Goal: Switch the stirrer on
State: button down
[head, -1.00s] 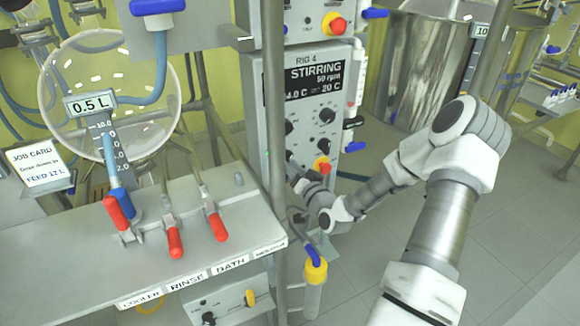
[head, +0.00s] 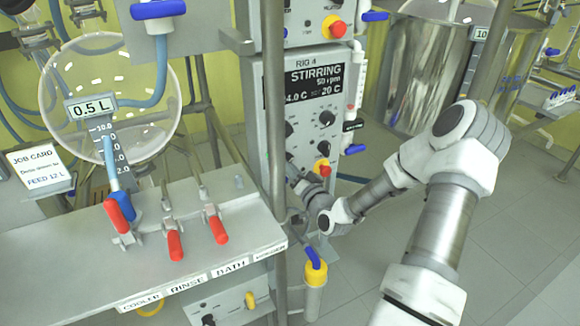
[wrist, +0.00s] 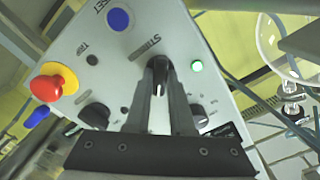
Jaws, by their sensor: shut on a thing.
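The rig 4 control box (head: 312,130) stands right of the bench. Its display (head: 318,82) reads STIRRING 50 rpm. In the wrist view, a black knob (wrist: 158,66) sits beside the label STIR (wrist: 146,46) on the panel face. My gripper (wrist: 160,82) is shut on this knob, with one finger on each side; the knob's white pointer mark shows between them. A green lamp (wrist: 197,66) beside the knob is lit. In the head view my gripper (head: 296,178) is at the lower left of the box front, and the knob is hidden there.
A red and yellow button (wrist: 54,83), a blue button (wrist: 118,19) and other black knobs (wrist: 95,116) share the panel. A metal post (head: 272,110) stands just left of the box. Red-handled valves (head: 175,245) line the bench. Grey floor lies open at the right.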

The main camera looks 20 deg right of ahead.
jog(key=m+p, duration=0.1)
jog(key=m, duration=0.3)
jog(key=c, duration=0.8)
grip_release()
jog(key=s+p, duration=0.1)
jog(key=s, duration=1)
jog(key=s+p, duration=0.1)
jog(key=s, duration=0.5)
jog(key=shift+s+d+p, duration=0.25)
jog(key=shift+d+p, duration=0.05)
